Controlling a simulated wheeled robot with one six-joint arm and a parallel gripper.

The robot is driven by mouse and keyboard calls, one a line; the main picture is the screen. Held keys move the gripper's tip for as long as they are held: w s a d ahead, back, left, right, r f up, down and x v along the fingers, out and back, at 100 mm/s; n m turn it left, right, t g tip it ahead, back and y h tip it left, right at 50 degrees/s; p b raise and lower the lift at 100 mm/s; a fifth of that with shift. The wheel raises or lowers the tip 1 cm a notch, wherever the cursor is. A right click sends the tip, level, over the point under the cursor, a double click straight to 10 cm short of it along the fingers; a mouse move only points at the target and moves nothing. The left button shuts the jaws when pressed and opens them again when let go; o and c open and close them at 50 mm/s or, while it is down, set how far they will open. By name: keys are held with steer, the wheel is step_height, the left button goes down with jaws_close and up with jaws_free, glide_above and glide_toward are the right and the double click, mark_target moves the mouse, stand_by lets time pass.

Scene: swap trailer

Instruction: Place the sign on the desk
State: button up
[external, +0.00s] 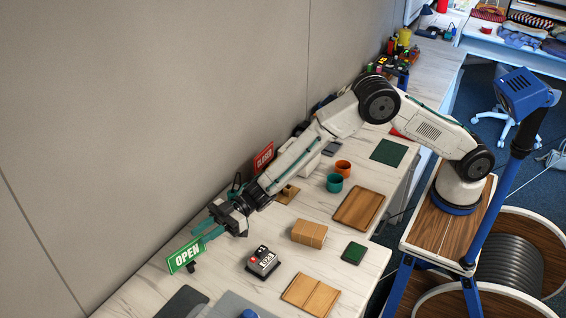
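A green OPEN sign (185,256) is upright and slightly tilted at the left end of the desk (140,285), with a small dark piece below it. My gripper (206,233) is right behind the sign, its teal fingers pointing at the sign's upper edge. I cannot tell whether the fingers touch or grip the sign, or whether the sign rests on the desk. A red CLOSED sign (264,157) stands farther back near the wall, partly beside my arm.
A card reader (263,262), wooden blocks (309,233), wooden trays (358,208), a green pad (354,252) and teal and orange cups (335,182) sit on the desk. A grey wall (150,110) runs along its back. Bare desk shows between items.

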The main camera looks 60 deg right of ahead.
steer(key=v, duration=0.2)
steer(key=shift+s+d, duration=0.1)
steer(key=shift+d, duration=0.25)
steer(key=shift+r, duration=0.1)
